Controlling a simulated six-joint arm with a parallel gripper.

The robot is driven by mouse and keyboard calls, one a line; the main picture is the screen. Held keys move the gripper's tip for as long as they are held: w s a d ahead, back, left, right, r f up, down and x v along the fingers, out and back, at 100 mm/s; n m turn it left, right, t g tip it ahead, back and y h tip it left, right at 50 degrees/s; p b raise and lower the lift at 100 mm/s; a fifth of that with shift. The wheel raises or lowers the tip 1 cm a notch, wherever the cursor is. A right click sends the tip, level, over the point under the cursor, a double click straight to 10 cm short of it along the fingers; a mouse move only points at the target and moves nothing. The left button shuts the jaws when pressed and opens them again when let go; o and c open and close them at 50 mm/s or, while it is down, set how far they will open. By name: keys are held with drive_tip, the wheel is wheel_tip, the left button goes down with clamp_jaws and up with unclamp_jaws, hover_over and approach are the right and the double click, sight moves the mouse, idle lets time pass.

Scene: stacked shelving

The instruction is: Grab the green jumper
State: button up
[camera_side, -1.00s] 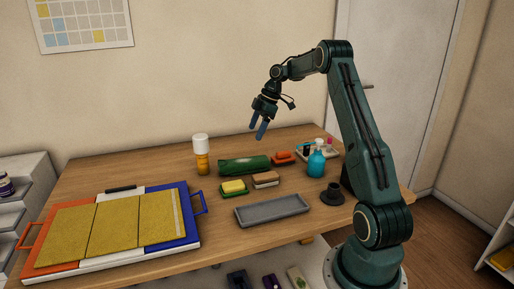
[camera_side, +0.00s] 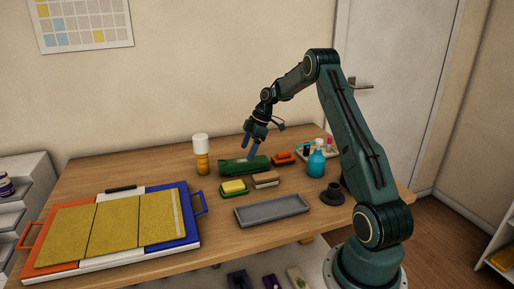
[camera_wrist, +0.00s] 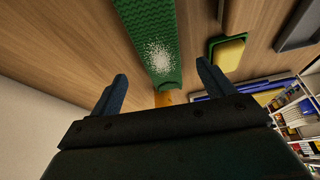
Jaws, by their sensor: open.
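The green jumper, a long folded or rolled green knitted bundle (camera_side: 240,167), lies on the table behind the yellow sponge. In the wrist view the green bundle (camera_wrist: 155,50) runs from the top edge down toward the gap between my fingers, with a white speckled patch on it. My gripper (camera_side: 249,152) is open and just above the bundle in the side view, fingers pointing down. In the wrist view my gripper (camera_wrist: 162,92) has its two blue fingers spread, with nothing held between them. Whether a fingertip touches the bundle I cannot tell.
A white-capped orange bottle (camera_side: 202,155) stands left of the bundle. A yellow sponge on a green dish (camera_side: 233,188), a brown-and-white block (camera_side: 265,180) and an orange item (camera_side: 283,158) lie close by. A grey tray (camera_side: 272,209) is in front; a blue bottle (camera_side: 316,164) stands right.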

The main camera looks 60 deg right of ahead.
sight(243, 161)
drive_tip(key=shift+x, duration=2.3)
drive_tip(key=shift+a, duration=0.1)
drive_tip(key=shift+c, duration=0.4)
drive_tip(key=c, duration=1)
